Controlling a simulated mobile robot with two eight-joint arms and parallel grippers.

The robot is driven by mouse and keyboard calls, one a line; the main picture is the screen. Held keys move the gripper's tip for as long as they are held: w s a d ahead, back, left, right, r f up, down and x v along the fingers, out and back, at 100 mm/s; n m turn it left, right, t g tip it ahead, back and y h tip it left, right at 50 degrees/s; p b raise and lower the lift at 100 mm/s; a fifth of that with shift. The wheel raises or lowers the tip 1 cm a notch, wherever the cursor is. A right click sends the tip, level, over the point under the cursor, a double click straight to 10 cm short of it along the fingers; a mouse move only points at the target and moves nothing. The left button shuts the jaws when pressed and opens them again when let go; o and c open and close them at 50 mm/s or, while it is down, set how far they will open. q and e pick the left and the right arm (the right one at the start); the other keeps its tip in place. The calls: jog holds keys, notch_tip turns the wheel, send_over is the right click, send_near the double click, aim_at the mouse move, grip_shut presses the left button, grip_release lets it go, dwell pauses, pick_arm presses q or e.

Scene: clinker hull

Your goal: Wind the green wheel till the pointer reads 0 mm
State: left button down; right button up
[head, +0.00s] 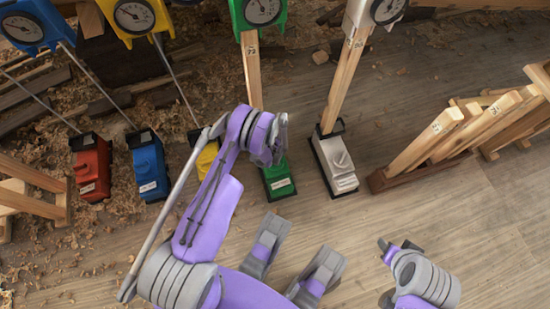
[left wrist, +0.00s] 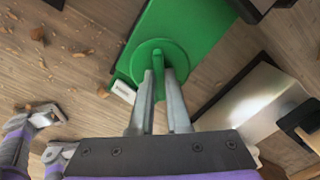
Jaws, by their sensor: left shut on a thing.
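The green wheel (left wrist: 148,52) is a round disc with an upright bar across it, on a green box (left wrist: 185,22). In the head view the green box (head: 280,182) stands on the floor below a wooden post (head: 251,70). A green-framed gauge (head: 261,12) tops that post; its pointer is too small to read. My left gripper (left wrist: 160,76) has its two fingers on either side of the wheel's bar and is shut on it. In the head view my left gripper (head: 278,152) hides the wheel.
A white-grey box (head: 340,165) stands close right of the green one. Yellow (head: 206,160), blue (head: 149,170) and red (head: 90,170) boxes stand to the left, with blue (head: 28,27) and yellow (head: 135,18) gauges behind. Timber frames (head: 450,130) stand at right.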

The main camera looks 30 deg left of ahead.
pick_arm(q)
jog(key=shift+m, duration=0.6)
jog(key=c, duration=0.9)
grip_release()
notch_tip(320, 180, up, 11)
jog(key=p, duration=0.2)
jog(key=shift+p, duration=0.4)
jog(key=shift+f, duration=0.1)
